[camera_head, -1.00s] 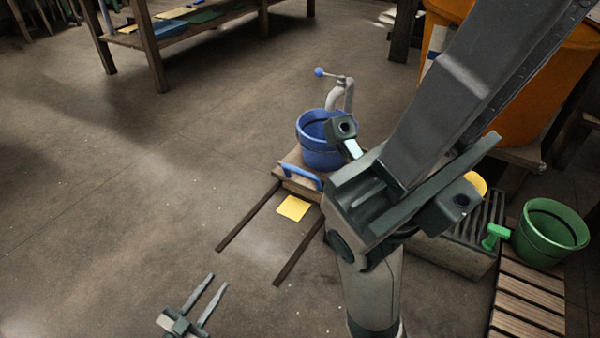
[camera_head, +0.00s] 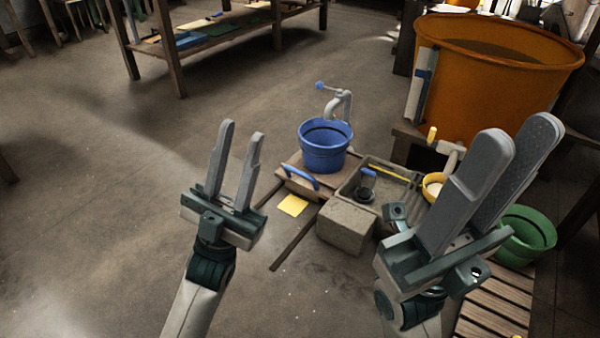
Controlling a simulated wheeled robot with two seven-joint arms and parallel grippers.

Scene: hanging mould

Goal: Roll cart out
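A low wooden cart (camera_head: 290,183) with a blue handle (camera_head: 301,178) on its front edge stands at the centre of the head view. A blue bucket (camera_head: 325,155) sits on it and hides part of its top. Two dark rails (camera_head: 291,250) run along the floor from the cart toward the lower left. My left gripper (camera_head: 241,130) is raised to the left of the cart, fingers apart and empty. My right gripper (camera_head: 520,128) is raised to the right, close to the camera, fingers apart and empty. Neither appears to touch the cart.
A yellow sheet (camera_head: 293,205) lies between the rails. A grey tap (camera_head: 342,103) stands behind the bucket. Floor to the left is clear.

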